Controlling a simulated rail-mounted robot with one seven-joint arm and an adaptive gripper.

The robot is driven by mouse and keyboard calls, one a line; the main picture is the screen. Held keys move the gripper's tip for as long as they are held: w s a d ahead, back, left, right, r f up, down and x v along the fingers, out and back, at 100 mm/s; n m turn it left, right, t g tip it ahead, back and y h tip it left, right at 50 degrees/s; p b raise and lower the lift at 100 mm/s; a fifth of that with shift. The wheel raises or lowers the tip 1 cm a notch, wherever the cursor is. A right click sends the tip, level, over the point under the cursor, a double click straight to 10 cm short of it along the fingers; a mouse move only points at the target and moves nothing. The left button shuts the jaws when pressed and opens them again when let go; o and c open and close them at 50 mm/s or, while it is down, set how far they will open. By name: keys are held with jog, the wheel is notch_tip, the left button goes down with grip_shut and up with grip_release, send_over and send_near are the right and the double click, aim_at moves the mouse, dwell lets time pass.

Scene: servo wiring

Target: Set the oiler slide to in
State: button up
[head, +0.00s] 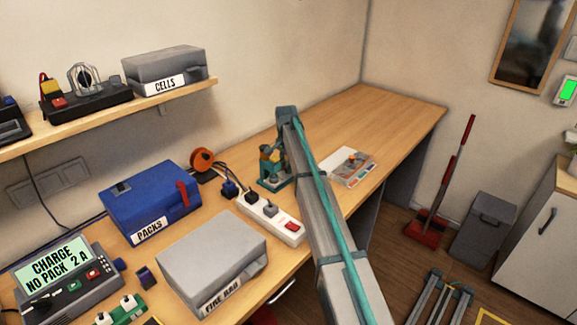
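I cannot make out the oiler slide for sure. A small teal device (271,181) with a brass-coloured upper part stands on the bench, close against the left side of my arm in the picture. It may carry the slide, but its details are too small to read, and my arm may cover part of it. My arm reaches up from the bottom right across the bench. My gripper's fingers cannot be made out; they seem hidden behind the arm.
A white power strip (268,217) and an orange reel (201,159) lie left of the device. A printed card (348,168) lies to its right. A grey box (211,257), a blue box (150,203) and a charger (66,277) stand nearer. The bench's far right is clear.

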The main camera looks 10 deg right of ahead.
jog(key=o, duration=0.4)
jog(key=shift+s+a, duration=0.2)
jog(key=shift+a, duration=0.05)
jog(key=shift+d, duration=0.1)
jog(key=shift+w+r, duration=0.1)
jog(key=shift+r, duration=0.35)
notch_tip(320, 180, up, 11)
jog(key=shift+r, duration=0.1)
